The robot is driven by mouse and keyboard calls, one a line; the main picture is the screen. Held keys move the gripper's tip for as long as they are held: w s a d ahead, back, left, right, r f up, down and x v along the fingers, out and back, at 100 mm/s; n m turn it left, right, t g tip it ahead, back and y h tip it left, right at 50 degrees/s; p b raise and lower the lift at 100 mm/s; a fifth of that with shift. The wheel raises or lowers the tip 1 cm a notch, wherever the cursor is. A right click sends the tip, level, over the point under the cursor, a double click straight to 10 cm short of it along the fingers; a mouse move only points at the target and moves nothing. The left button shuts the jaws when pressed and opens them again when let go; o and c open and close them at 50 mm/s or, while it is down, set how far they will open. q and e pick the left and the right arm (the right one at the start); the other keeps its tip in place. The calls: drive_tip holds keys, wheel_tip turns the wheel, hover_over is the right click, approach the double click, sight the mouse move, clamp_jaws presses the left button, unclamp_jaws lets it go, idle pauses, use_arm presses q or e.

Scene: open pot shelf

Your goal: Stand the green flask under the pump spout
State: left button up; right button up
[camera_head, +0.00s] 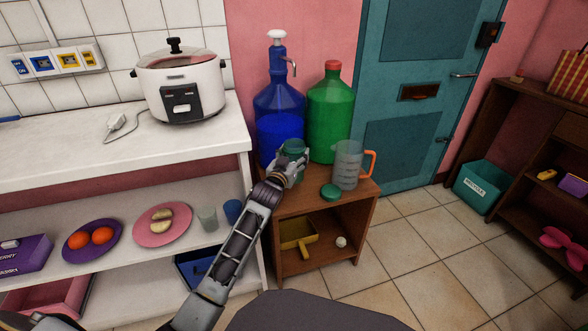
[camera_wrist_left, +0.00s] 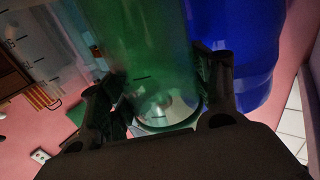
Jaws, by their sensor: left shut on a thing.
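The green flask (camera_head: 294,147) is above the small wooden cabinet, in front of the blue pump bottle (camera_head: 278,105). My left gripper (camera_head: 291,167) is shut on it. In the left wrist view the see-through green flask (camera_wrist_left: 150,50) lies between the two fingers of the left gripper (camera_wrist_left: 170,100), with the blue bottle (camera_wrist_left: 245,50) close on the right. The pump spout (camera_head: 294,68) points right, high above the flask. I cannot tell whether the flask touches the cabinet top; the gripper hides its lower part. My right gripper is not in view.
A clear jug (camera_head: 347,165) with an orange handle and a green lid (camera_head: 331,192) stand on the cabinet (camera_head: 318,211), right of the flask. A large green bottle (camera_head: 331,115) stands behind. The white counter (camera_head: 60,151) with a rice cooker (camera_head: 180,83) is at left.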

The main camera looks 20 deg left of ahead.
use_arm(q)
drive_tip(key=shift+f+b, duration=0.9)
drive_tip(key=shift+f, duration=0.75)
drive_tip(key=shift+f+b, duration=0.4)
drive_tip(key=shift+f, duration=0.45)
drive_tip(key=shift+f, duration=0.1)
drive_tip(key=o, duration=1.1)
drive_tip(key=shift+c, duration=0.2)
drive_tip(key=shift+s, duration=0.1)
